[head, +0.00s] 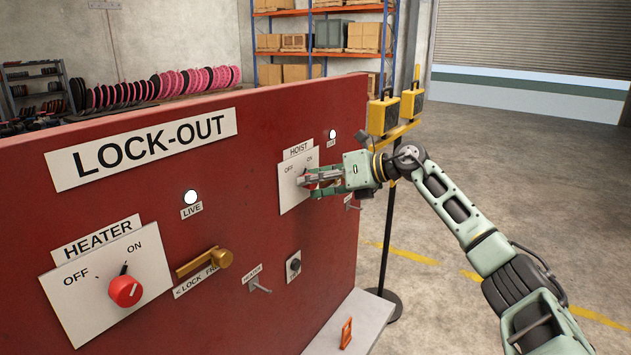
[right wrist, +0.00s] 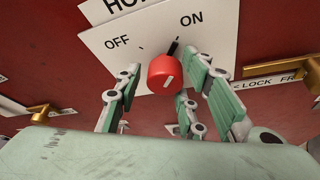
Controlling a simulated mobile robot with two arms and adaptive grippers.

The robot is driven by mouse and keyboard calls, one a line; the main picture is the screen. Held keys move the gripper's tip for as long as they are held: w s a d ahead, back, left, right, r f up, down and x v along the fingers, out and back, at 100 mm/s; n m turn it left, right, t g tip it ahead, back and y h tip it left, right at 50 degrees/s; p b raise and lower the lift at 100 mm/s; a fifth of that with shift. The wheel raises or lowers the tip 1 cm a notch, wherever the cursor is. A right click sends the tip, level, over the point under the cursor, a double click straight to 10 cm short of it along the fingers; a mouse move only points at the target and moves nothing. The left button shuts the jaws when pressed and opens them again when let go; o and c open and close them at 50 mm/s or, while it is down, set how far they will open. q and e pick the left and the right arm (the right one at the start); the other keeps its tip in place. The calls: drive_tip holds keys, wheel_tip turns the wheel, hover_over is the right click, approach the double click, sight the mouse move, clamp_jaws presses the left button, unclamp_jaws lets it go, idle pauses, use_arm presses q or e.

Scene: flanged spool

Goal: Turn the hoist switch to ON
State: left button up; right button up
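The hoist panel (right wrist: 215,30) is a white plate marked OFF and ON on the red board. Its red round knob (right wrist: 163,74) has a black pointer at its upper right, between the two words and nearer ON. My right gripper (head: 307,181) is at the hoist panel (head: 291,200) in the head view and hides most of the knob there. In the right wrist view, my right gripper (right wrist: 165,105) has its fingers apart on either side of the knob, with a gap visible on the left. My left gripper is out of view.
The red LOCK-OUT board (head: 130,185) also carries a heater switch (head: 125,291), a brass handle (head: 204,262) and lit LIVE lamps (head: 190,197). A post with yellow boxes (head: 383,116) stands close behind my right arm.

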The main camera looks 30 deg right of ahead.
drive_tip(key=shift+r, duration=0.1)
drive_tip(key=v, duration=1.2)
drive_tip(key=shift+w, duration=0.1)
